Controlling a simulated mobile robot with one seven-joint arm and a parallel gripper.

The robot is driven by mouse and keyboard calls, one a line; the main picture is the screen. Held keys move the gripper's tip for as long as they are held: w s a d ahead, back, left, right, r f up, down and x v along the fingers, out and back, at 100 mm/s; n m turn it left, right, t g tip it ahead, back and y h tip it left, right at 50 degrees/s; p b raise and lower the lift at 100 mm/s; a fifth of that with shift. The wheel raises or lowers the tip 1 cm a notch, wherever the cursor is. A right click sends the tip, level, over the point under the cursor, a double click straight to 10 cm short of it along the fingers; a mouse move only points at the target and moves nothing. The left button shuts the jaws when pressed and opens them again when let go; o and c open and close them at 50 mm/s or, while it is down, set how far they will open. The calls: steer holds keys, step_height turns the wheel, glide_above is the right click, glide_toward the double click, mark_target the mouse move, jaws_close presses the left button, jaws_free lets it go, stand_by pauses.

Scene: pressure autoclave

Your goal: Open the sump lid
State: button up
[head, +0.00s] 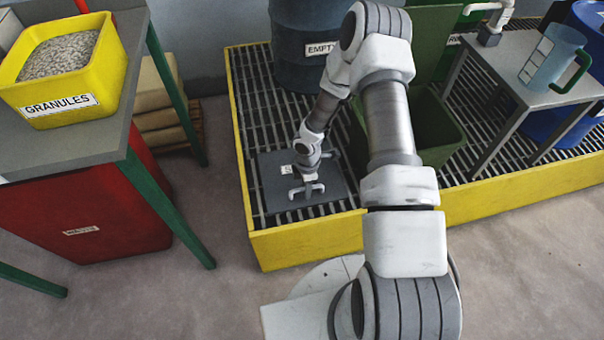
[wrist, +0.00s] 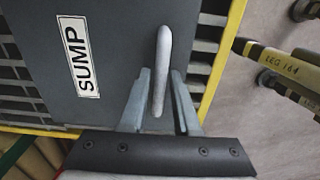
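The sump lid is a flat dark grey plate, seen in the head view (head: 271,198) lying level on the grating at the left end of the yellow-edged platform. It fills much of the wrist view (wrist: 115,55), with a white SUMP label (wrist: 80,62) and a pale bar handle (wrist: 162,62). My gripper (wrist: 161,76) is over the lid with one finger on each side of the handle. Narrow gaps show between the fingers and the bar, so it looks open around the handle. In the head view, my gripper (head: 307,187) partly hides the handle.
A green bin (head: 437,125) stands on the grating right of the lid, partly behind my arm. A dark EMPTY drum (head: 298,50) stands behind. A grey bench (head: 120,120) with a yellow GRANULES tub (head: 75,65) is left. A small table (head: 505,80) holds a jug (head: 552,55).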

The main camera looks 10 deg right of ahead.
jaws_close()
steer(key=shift+w+r+p, duration=0.25)
steer(key=shift+r+p, duration=0.35)
steer(key=shift+r, duration=0.1)
steer(key=shift+w+r+p, duration=0.2)
steer(key=shift+r+p, duration=0.4)
steer(key=shift+r, duration=0.1)
steer(key=shift+w+r+p, duration=0.25)
steer(key=shift+r+p, duration=0.35)
steer(key=shift+r, duration=0.1)
steer(key=shift+w, duration=0.15)
steer(key=shift+r, duration=0.1)
steer(key=w+r+p, duration=0.2)
steer(key=r+p, duration=0.1)
steer(key=shift+w+r, duration=0.3)
steer(key=shift+w+r+p, duration=0.8)
steer(key=shift+w+r, duration=0.6)
steer(key=shift+r, duration=0.1)
